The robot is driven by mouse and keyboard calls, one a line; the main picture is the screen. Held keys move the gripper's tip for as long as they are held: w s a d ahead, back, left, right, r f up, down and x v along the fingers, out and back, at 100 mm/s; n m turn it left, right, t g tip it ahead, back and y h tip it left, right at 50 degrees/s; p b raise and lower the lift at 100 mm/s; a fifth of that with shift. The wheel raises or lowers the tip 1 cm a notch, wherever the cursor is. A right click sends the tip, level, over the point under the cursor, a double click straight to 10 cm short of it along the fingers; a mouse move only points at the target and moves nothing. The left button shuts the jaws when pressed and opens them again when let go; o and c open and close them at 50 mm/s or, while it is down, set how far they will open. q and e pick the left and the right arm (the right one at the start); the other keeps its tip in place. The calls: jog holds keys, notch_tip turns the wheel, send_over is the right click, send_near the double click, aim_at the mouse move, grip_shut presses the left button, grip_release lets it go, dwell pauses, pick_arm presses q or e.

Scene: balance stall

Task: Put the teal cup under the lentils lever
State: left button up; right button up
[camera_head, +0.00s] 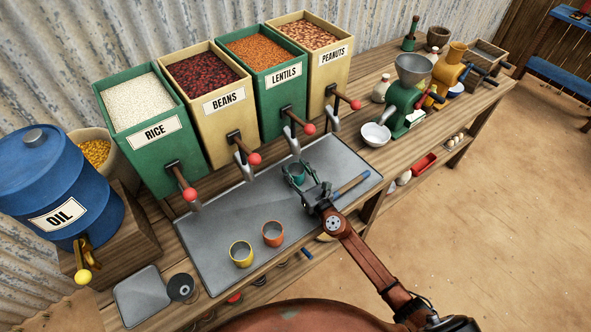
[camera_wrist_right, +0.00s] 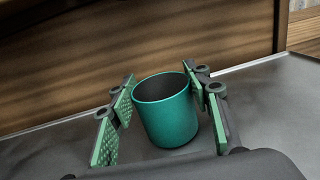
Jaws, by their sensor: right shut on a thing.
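The teal cup (camera_head: 293,174) is upright at the grey metal tray (camera_head: 215,225), below and in front of the lentils bin (camera_head: 271,97). My right gripper (camera_head: 300,178) is shut on it; in the right wrist view the cup (camera_wrist_right: 166,112) sits between the green pads. I cannot tell if its base touches the tray. The lentils lever (camera_head: 299,121) has a red knob and hangs over a spout (camera_head: 293,142), just above the cup in the head view. My left gripper is not in view.
A yellow cup (camera_head: 241,254) and an orange cup (camera_head: 272,234) stand on the tray's front part. A blue-handled tool (camera_head: 353,184) lies at the tray's right. The rice (camera_head: 140,118), beans (camera_head: 212,97) and peanuts (camera_head: 318,55) bins flank the row. A white bowl (camera_head: 375,135) stands right.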

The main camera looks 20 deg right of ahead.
jog(key=shift+f, duration=0.1)
jog(key=o, duration=1.3)
jog(key=shift+c, duration=0.2)
jog(key=v, duration=1.2)
